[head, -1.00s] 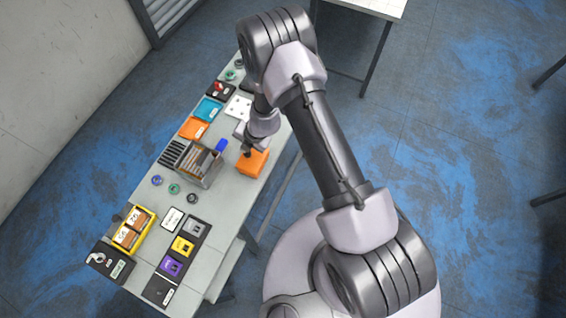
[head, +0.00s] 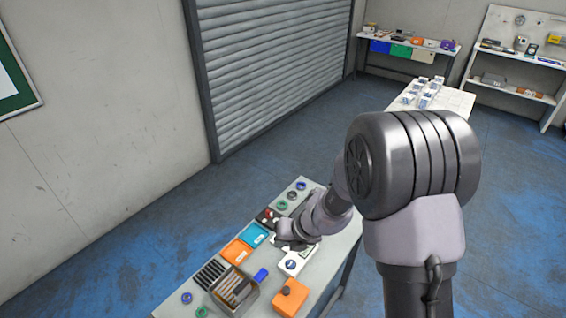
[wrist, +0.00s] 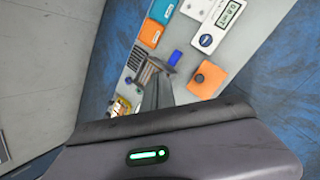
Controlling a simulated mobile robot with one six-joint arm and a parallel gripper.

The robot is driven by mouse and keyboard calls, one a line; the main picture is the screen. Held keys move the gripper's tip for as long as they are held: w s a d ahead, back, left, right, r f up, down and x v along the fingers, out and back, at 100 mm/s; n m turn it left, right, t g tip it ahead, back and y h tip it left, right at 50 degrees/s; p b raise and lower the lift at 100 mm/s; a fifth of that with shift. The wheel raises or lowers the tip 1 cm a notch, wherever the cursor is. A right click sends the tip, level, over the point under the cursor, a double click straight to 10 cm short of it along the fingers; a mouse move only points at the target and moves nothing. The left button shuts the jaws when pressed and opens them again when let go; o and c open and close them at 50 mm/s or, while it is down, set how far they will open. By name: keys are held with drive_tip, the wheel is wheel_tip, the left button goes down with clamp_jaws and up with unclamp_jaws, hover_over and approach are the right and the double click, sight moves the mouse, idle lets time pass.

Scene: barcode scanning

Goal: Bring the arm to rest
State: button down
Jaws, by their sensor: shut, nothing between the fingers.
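My arm stands bent in the head view, with the big elbow joint high at the right. My gripper (head: 290,240) hangs over the far part of the long grey workbench (head: 338,252), near a white device. It is shut and empty. In the wrist view the grey gripper housing fills the bottom, with a lit green indicator, and the narrow grey fingers (wrist: 158,92) point towards the bench. The orange block (head: 290,298) with a dark round top sits apart from the gripper, also seen in the wrist view (wrist: 207,79).
Blue (head: 254,235) and orange (head: 236,252) trays, a metal bin (head: 235,292) and small coloured rings lie on the bench. A grey shutter (head: 275,70) and wall stand behind. A white table (head: 455,102) and shelves stand at the far right. Floor between is clear.

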drive_tip(key=s+d+r+n+t+b, duration=0.1)
drive_tip(key=s+d+r+n+b, duration=0.15)
drive_tip(key=s+n+b, duration=1.3)
drive_tip(key=s+d+f+n+h+b, duration=0.1)
drive_tip(key=s+d+f+n+b, duration=0.2)
drive_tip(key=n, duration=0.4)
drive_tip(key=s+d+f+n+t+h+b, duration=0.1)
drive_tip(key=s+d+n+b, duration=0.3)
drive_tip(key=n, duration=0.4)
drive_tip(key=shift+s+d+f+h+b, duration=0.4)
drive_tip(key=shift+s+f+b, duration=0.45)
drive_tip(key=shift+s, duration=0.35)
